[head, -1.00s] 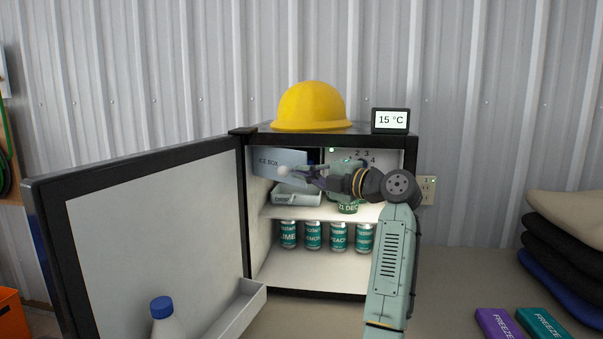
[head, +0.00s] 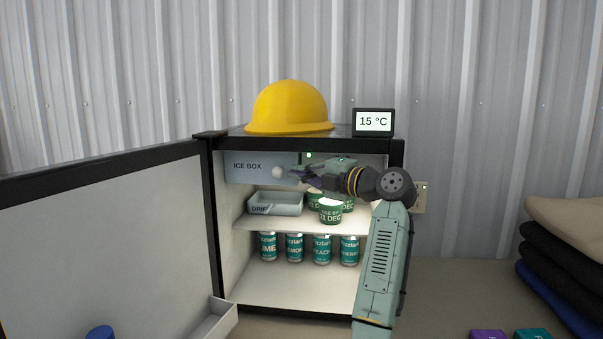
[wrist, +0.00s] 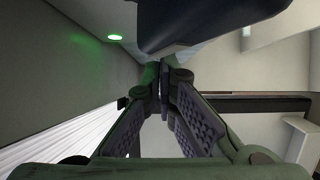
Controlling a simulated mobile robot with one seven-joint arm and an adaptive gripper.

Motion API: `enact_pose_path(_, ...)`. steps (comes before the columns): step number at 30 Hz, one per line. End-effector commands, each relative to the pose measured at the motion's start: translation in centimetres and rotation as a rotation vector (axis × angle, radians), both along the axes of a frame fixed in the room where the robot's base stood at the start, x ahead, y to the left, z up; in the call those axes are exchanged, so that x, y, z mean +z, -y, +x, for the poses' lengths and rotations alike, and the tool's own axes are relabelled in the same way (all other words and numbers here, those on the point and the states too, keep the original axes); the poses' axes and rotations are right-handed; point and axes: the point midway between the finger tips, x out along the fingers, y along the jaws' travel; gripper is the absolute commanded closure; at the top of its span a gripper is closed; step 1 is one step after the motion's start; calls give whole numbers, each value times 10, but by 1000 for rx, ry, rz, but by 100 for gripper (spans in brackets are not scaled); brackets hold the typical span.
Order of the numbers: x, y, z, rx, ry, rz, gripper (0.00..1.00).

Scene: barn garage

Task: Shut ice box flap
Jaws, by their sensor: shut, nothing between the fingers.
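The ice box flap (head: 250,166) is a pale blue-grey panel marked ICE BOX at the upper left inside the open fridge. It faces nearly straight forward; I cannot tell whether it is fully flush. A pale round knob (head: 278,172) shows at its right part. My gripper (head: 290,173) reaches in from the right, with its tips beside the knob and overlapping the flap's right end. I cannot tell whether they touch. In the wrist view my gripper's fingers (wrist: 160,78) are together and empty, below a dark blurred shape.
The fridge door (head: 110,235) stands wide open on the left. A drip tray (head: 277,205) sits under the flap, with green tubs (head: 331,212) to its right. Cans (head: 294,247) stand on the lower level. A yellow hard hat (head: 290,108) and a temperature display (head: 373,121) are on top.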

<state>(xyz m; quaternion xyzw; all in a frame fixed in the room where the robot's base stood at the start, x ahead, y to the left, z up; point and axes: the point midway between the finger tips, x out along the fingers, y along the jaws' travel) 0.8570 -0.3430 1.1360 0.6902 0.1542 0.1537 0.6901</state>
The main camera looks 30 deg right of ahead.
Motion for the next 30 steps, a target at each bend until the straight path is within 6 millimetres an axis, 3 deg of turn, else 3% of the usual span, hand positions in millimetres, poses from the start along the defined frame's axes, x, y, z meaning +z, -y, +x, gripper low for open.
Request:
enact_pose_path(13,0,2,-3,-1,1,0,100)
enact_pose_path(24,0,26,-54,-2,1,0,100)
enact_pose_path(30,1,33,-69,-3,1,0,100)
